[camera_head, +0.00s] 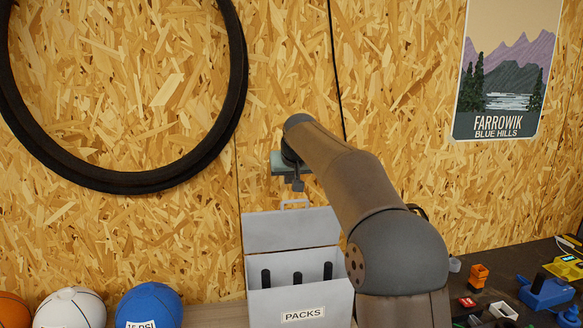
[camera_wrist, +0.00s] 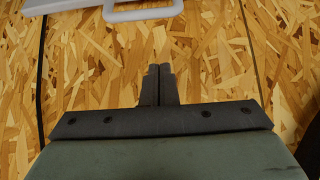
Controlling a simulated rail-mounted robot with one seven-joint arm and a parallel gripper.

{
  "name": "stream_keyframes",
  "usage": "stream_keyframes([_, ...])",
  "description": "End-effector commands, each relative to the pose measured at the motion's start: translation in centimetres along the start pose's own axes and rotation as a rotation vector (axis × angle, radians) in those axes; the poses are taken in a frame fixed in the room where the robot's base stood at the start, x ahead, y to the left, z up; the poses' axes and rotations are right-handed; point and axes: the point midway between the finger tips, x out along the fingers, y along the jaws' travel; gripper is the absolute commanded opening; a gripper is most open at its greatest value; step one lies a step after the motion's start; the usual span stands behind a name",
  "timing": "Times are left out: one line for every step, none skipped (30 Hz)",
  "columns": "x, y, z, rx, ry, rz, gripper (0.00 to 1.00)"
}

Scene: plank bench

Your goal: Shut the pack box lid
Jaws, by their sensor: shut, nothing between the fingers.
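The pack box (camera_head: 303,311) is a light grey box with a "PACKS" label on its front. Its lid (camera_head: 292,230) stands raised at the back, with a pale handle (camera_head: 295,203) on its top edge. Several dark upright items show inside the box. My gripper (camera_head: 298,187) is above the lid's handle, in front of the chipboard wall. In the wrist view my gripper (camera_wrist: 159,70) is shut with its fingertips together and nothing between them. The handle (camera_wrist: 143,12) shows at the top of that view, apart from the fingers. My arm hides the box's right side.
Orange, white and blue balls (camera_head: 148,306) stand left of the box. To the right, a dark bench top (camera_head: 515,262) holds an orange block (camera_head: 478,276), a blue tool (camera_head: 547,292) and other small things. A black tyre (camera_head: 240,90) and a poster (camera_head: 505,70) hang on the wall.

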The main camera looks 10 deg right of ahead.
Motion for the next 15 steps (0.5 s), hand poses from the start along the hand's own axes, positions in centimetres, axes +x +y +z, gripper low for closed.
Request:
stream_keyframes([0.9, 0.0, -0.1, 0.0, -0.003, -0.001, 0.0])
stream_keyframes([1.5, 0.0, -0.1, 0.0, -0.004, -0.001, 0.0])
stream_keyframes([2.2, -0.1, -0.1, 0.0, -0.002, -0.001, 0.0])
stream_keyframes([2.8, -0.1, -0.1, 0.0, -0.003, -0.001, 0.0])
stream_keyframes([2.7, 0.0, 0.2, 0.0, -0.001, -0.001, 0.0])
stream_keyframes([2.3, 0.0, 0.8, 0.0, 0.002, 0.0, 0.0])
stream_keyframes([2.2, 0.0, 1.2, 0.0, 0.0, 0.0, 0.0])
stream_keyframes([2.1, 0.0, 1.5, 0.001, 0.0, 0.0, 0.0])
stream_keyframes([2.0, 0.0, 1.9, 0.001, 0.001, 0.0, 0.0])
stream_keyframes([1.8, 0.0, 2.2, 0.001, 0.0, 0.0, 0.0])
stream_keyframes([1.7, 0.0, 2.5, 0.001, 0.0, 0.0, 0.0])
stream_keyframes([1.6, 0.0, 2.8, 0.001, 0.0, 0.0, 0.0])
stream_keyframes([1.6, 0.0, 3.0, 0.001, 0.0, 0.0, 0.0])
stream_keyframes([1.5, 0.0, 3.2, 0.001, 0.0, 0.0, 0.0])
stream_keyframes([1.5, 0.0, 3.4, 0.001, 0.0, 0.0, 0.0])
